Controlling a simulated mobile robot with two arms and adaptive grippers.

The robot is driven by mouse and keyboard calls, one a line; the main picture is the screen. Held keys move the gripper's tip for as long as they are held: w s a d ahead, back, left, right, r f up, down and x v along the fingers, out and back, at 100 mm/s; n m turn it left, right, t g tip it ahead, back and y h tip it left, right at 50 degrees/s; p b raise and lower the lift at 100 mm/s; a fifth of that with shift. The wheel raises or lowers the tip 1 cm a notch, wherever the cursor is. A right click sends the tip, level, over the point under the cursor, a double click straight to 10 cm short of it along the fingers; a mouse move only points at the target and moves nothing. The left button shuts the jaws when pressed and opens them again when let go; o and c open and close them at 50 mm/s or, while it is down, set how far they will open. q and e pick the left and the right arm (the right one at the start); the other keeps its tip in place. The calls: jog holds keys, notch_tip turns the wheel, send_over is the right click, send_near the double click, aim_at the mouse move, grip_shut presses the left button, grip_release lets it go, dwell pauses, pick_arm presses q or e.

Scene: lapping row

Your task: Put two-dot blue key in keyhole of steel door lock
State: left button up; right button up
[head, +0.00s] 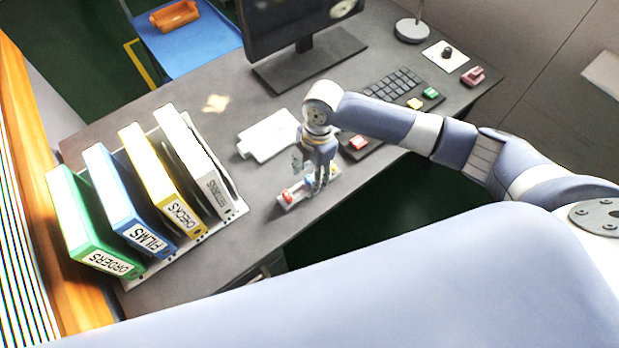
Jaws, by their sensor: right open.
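A small pale key holder (289,203) lies near the front edge of the grey desk, with small red, blue and yellow pieces on it. The blue piece (309,181) sits between the others, partly hidden by my right gripper; dots on it are too small to make out. My right gripper (317,183) points down right over the holder, its fingers open around or just beside the blue piece; I cannot tell which. I cannot make out a steel door lock or keyhole for certain. My left gripper is out of view.
Several binders (153,187) stand in a rack at the left. A white flat object (268,136) lies behind the holder. A monitor (295,25), a keyboard (393,88) and a white plate with a black knob (446,55) are farther back. Bare desk lies left of the holder.

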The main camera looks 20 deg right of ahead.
jog(key=shift+f, duration=0.9)
jog(key=shift+c, duration=0.6)
jog(key=c, duration=0.8)
jog(key=shift+c, duration=0.2)
jog(key=shift+r, duration=0.15)
